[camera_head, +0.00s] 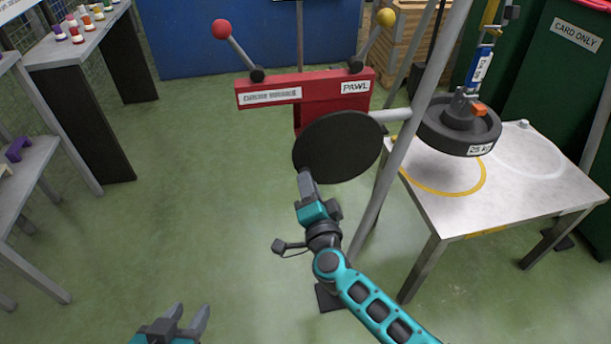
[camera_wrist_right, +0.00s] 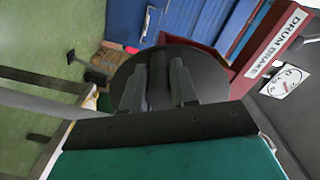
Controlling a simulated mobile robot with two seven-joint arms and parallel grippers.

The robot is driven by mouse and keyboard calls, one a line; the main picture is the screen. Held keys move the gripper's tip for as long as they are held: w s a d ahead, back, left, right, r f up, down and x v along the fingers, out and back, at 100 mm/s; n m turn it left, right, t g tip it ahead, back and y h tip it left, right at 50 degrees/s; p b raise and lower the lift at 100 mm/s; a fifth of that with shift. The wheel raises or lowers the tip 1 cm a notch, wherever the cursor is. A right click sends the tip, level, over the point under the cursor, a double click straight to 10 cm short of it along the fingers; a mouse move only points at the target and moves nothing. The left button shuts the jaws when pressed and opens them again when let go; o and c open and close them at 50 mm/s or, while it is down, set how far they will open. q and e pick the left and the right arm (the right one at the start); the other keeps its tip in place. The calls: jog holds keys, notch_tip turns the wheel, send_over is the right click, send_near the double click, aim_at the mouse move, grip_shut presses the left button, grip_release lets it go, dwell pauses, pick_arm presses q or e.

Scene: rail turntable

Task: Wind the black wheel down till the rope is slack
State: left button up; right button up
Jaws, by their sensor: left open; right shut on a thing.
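The black wheel (camera_head: 338,146) is a flat disc on the front of the red winch housing (camera_head: 305,92); it also fills the middle of the right wrist view (camera_wrist_right: 205,68). My right gripper (camera_head: 306,178) is at the wheel's lower left edge, shut on a dark part of the wheel (camera_wrist_right: 158,82) between its fingers. My left gripper (camera_head: 188,318) is open and empty, low in the head view. A black 25 kg weight (camera_head: 458,132) hangs from a hook with a blue-labelled link (camera_head: 481,66), seemingly just above the table. The rope itself is not clearly visible.
A red-knobbed lever (camera_head: 222,30) and a yellow-knobbed lever (camera_head: 386,17) stand on the housing, which carries DRUM BRAKE and PAWL labels. A grey post (camera_head: 408,130) stands between wheel and white table (camera_head: 510,195), marked with a yellow ring.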

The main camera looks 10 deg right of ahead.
grip_shut()
jog(key=shift+d+f+n, duration=0.6)
jog(key=shift+f+n, duration=0.25)
jog(key=shift+n, duration=0.45)
jog(key=shift+d+p, duration=0.1)
jog(key=shift+p, duration=0.2)
jog(key=shift+d+f+n, duration=0.6)
jog(key=shift+f+n, duration=0.1)
jog(key=shift+n, duration=0.5)
jog(key=shift+s+d+f+n+p, duration=0.1)
jog(key=shift+d+f+n+p, duration=0.45)
jog(key=shift+d+n, duration=0.5)
jog(key=shift+a, duration=0.15)
